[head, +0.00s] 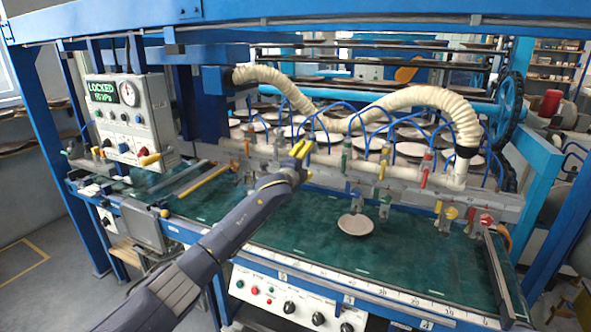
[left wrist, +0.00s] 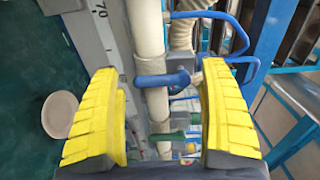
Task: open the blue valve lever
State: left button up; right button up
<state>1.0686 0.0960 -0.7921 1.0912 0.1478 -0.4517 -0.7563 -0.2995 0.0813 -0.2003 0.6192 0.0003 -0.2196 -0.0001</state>
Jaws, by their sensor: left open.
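The blue valve lever (left wrist: 162,80) lies across a pale vertical pipe in the left wrist view, with a rounded blue end at its right. My left gripper (left wrist: 160,118) is open, its yellow fingers on either side of the picture. The lever appears in the gap between them, ahead of the fingertips, and I see no contact. In the head view my left gripper (head: 301,149) is at the pale pipe manifold in the middle of the machine. It covers part of the manifold, and the blue lever cannot be made out clearly there. My right gripper is not in view.
A green lever (head: 346,150) and a red lever (head: 424,176) stand along the manifold to the right. Thin blue hoses and a ribbed cream hose (head: 440,97) arch above. A pale plate (head: 355,224) lies on the green bed. A control box reading LOCKED (head: 130,120) stands left.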

pick_arm(q)
jog(key=v, duration=1.1)
jog(key=shift+w+a, duration=0.1)
